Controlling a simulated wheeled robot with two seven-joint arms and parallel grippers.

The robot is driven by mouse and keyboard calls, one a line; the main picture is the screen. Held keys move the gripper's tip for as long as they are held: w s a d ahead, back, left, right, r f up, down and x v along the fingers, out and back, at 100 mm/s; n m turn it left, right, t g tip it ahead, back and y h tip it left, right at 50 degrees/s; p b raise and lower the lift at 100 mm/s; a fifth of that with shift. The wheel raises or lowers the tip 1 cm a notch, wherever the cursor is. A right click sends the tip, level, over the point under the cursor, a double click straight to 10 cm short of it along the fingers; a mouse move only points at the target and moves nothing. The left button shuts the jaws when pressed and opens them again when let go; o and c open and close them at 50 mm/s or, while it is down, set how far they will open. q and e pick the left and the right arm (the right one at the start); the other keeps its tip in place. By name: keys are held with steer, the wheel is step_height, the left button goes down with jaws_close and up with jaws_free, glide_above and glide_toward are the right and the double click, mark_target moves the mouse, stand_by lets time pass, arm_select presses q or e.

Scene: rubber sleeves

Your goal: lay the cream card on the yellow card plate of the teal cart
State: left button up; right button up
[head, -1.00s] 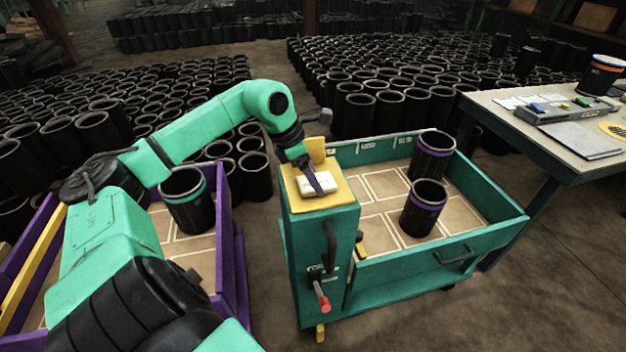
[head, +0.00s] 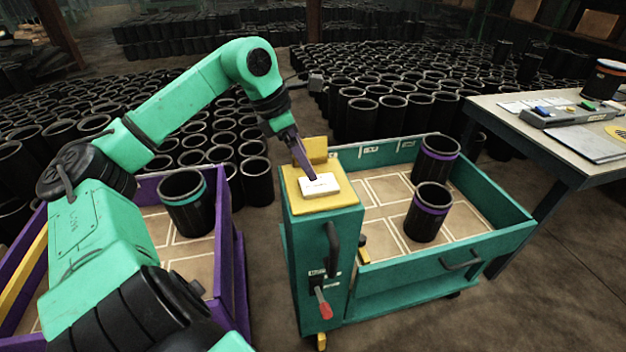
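The cream card (head: 321,189) lies flat on the yellow card plate (head: 297,204) on top of the teal cart's (head: 343,238) near-left post. My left gripper (head: 313,177) reaches down from the upper left, its purple fingers pointing at the card. The fingertips overlap the card's back edge in the picture; I cannot tell whether they touch it. The fingers are seen nearly edge-on, so the gap between them does not show. My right gripper is out of view.
Two black sleeves with purple bands (head: 428,212) stand in the teal cart. A purple cart (head: 238,262) at left holds a teal-banded sleeve (head: 183,203). A worktable (head: 500,121) stands at right. Many black sleeves fill the floor behind.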

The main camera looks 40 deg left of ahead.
arm_select(q)
steer(key=v, duration=0.5)
steer(key=shift+r, duration=0.2)
